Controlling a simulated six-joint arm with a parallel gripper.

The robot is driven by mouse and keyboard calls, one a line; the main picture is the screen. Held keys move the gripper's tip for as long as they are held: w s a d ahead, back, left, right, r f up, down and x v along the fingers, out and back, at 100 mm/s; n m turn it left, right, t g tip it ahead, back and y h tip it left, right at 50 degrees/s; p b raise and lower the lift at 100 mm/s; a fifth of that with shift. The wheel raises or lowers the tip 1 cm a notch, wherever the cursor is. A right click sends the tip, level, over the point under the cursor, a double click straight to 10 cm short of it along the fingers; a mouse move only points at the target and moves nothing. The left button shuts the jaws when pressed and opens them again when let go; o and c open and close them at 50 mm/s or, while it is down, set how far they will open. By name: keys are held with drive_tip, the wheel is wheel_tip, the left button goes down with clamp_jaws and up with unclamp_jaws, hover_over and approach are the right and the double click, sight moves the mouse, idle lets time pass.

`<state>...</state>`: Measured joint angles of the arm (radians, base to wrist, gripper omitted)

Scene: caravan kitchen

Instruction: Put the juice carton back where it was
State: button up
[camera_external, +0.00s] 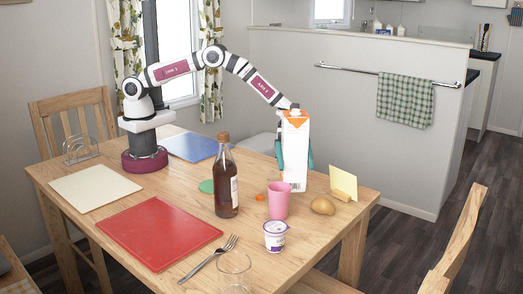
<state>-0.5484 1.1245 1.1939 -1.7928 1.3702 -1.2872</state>
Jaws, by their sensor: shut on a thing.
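The juice carton (295,160) is a tall white box with an orange top, upright at the far right part of the wooden table. My gripper (294,158) reaches down from above, with teal fingers on either side of the carton, and is shut on it. The carton's lower end is near the tabletop behind the pink cup (278,203). I cannot tell whether it touches the table. A green disc (207,186) lies flat on the table left of the carton, partly hidden by the brown bottle (227,185).
A yogurt pot (275,237), glass (233,272) and fork (208,261) stand or lie in front. Red (160,233), cream (97,187) and blue (192,146) mats are bare.

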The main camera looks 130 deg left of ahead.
sight(297, 122)
wheel_tip(297, 122, up, 12)
drive_tip(key=shift+f, duration=0.25)
drive_tip(key=shift+s+a+r, duration=0.1)
drive_tip(key=shift+r, duration=0.25)
drive_tip(key=s+n+t+y, duration=0.3)
drive_tip(key=s+n+y, duration=0.2)
drive_tip(key=s, duration=2.1)
drive_tip(key=a+f, duration=0.3)
drive_tip(key=f, duration=0.2)
drive_tip(key=a+f, duration=0.4)
drive_tip(key=f, duration=0.2)
drive_tip(key=s+a+f, duration=0.1)
drive_tip(key=a+f, duration=0.3)
drive_tip(key=f, duration=0.1)
drive_tip(key=shift+a+f, duration=0.15)
drive_tip(key=shift+a, duration=0.05)
drive_tip(key=shift+f, duration=0.1)
